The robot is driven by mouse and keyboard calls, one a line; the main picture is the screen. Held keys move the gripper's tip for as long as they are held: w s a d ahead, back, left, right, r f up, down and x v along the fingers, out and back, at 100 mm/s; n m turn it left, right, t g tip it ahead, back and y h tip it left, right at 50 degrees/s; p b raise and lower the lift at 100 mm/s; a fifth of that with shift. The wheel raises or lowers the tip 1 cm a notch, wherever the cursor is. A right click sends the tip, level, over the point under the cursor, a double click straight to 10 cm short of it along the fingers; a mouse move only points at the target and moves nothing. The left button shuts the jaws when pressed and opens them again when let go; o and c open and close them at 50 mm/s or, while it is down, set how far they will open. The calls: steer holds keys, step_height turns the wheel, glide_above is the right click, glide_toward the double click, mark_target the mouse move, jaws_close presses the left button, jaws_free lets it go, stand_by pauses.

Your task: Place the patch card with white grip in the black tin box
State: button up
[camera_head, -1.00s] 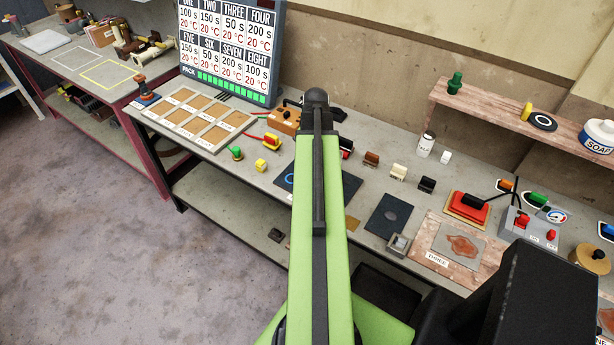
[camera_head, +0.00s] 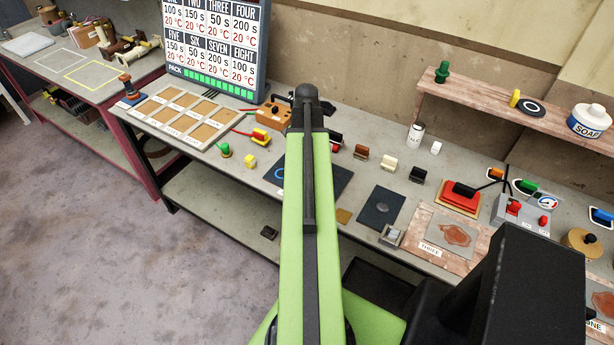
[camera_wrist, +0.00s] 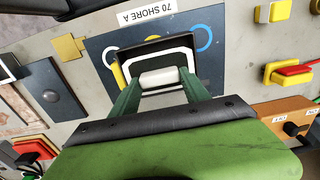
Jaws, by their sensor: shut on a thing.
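In the wrist view, my gripper (camera_wrist: 158,82) has two green fingers closed on a white grip (camera_wrist: 160,77), the handle of the patch card. Around and behind the grip is a dark rectangle (camera_wrist: 155,43) with a white outline. I cannot tell whether it is the card's plate, a printed mark or the black tin box. Behind it lies a dark mat (camera_wrist: 103,45) with blue and yellow rings, labelled "70 SHORE A". In the head view, the green arm hides my gripper and the held card. I cannot identify the black tin box with certainty.
Small brown (camera_head: 361,152), cream (camera_head: 388,163) and black (camera_head: 419,174) pieces stand on the bench. A dark plate (camera_head: 381,207), a red press (camera_head: 458,198) and a wooden tray (camera_head: 183,110) are also there. A shelf (camera_head: 480,102) runs along the wall.

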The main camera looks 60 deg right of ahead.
step_height(320, 180, down, 5)
steer(key=b, duration=0.3)
steer(key=shift+b, duration=0.35)
steer(key=shift+r, duration=0.25)
steer(key=shift+f, duration=0.15)
steer(key=o, duration=1.2)
step_height(320, 180, up, 13)
steer(key=p, duration=1.2)
steer(key=shift+f+p, duration=0.2)
steer(key=shift+p, duration=0.1)
steer(key=shift+f, duration=0.1)
